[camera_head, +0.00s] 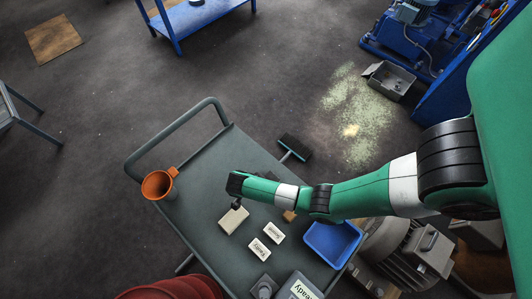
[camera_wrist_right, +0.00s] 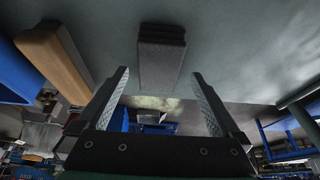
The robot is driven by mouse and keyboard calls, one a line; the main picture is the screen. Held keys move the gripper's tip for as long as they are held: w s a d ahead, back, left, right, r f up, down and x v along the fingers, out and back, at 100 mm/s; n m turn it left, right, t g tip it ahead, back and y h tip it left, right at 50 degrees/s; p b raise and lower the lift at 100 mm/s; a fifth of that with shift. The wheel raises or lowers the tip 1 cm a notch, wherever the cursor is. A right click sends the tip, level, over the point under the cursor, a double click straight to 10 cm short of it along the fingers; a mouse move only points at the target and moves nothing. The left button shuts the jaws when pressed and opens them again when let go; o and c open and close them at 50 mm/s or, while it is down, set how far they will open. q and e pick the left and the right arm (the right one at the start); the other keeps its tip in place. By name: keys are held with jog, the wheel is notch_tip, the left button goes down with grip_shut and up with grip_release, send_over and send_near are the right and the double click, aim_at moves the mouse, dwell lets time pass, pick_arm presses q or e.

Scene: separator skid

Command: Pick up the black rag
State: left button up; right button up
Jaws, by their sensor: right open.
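A dark grey-black folded block with layered edges, which looks like the black rag (camera_wrist_right: 162,52), lies on the grey cart top in the right wrist view. My right gripper (camera_wrist_right: 160,76) is open, with one finger on each side of the rag's line and a gap to it on both sides. The rag reaches down between the fingertips in the picture; I cannot tell how far apart they are in depth. In the head view my right arm covers that part of the cart and I cannot make out the rag. My left gripper is not in view.
The cart (camera_head: 200,190) also carries an orange cup (camera_head: 158,184), cream labelled blocks (camera_head: 259,249) and a blue tray (camera_head: 332,241). A wooden block (camera_wrist_right: 62,62) lies left of the rag in the wrist view.

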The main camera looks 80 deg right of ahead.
jog(key=b+x, duration=0.1)
jog(key=x, duration=0.3)
jog(key=shift+s+r, duration=0.1)
jog(key=shift+s, duration=0.1)
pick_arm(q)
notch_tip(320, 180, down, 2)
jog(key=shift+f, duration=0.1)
pick_arm(e)
jog(key=shift+r, duration=0.1)
jog(key=c, duration=1.3)
jog(key=shift+r, duration=0.6)
notch_tip(320, 180, up, 3)
jog(key=shift+f+p, duration=0.1)
jog(key=shift+p, duration=1.1)
pick_arm(q)
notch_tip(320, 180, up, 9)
jog(key=p, duration=0.6)
pick_arm(e)
jog(key=s+a+r, duration=0.8)
jog(key=a+r, duration=0.1)
jog(key=a, duration=0.2)
jog(key=shift+s, duration=0.25)
